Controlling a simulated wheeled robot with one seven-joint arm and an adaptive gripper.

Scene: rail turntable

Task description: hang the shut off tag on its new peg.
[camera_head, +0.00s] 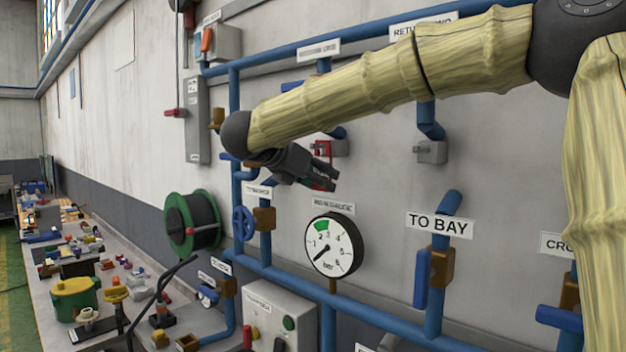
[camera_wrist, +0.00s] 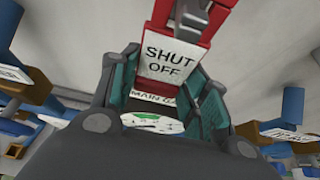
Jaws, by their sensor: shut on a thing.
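The shut off tag (camera_wrist: 168,60) is red with a white face reading "SHUT OFF". In the wrist view it sits between the two fingers of my gripper (camera_wrist: 163,68), and a red part rises above its face. In the head view a small piece of the red tag (camera_head: 324,184) shows at my gripper (camera_head: 325,175), in front of the wall above the gauge. My gripper is shut on the tag. A grey block with a red part (camera_head: 340,148) is just behind my gripper, and a similar grey block (camera_head: 431,152) is further right. I cannot tell which holds the new peg.
The pressure gauge (camera_head: 333,245) is below my gripper, and its dial (camera_wrist: 153,123) shows between the fingers. A "TO BAY" sign (camera_head: 440,222) and blue pipes (camera_head: 390,330) line the wall. A hose reel (camera_head: 192,222) and a cluttered bench (camera_head: 45,262) are at left.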

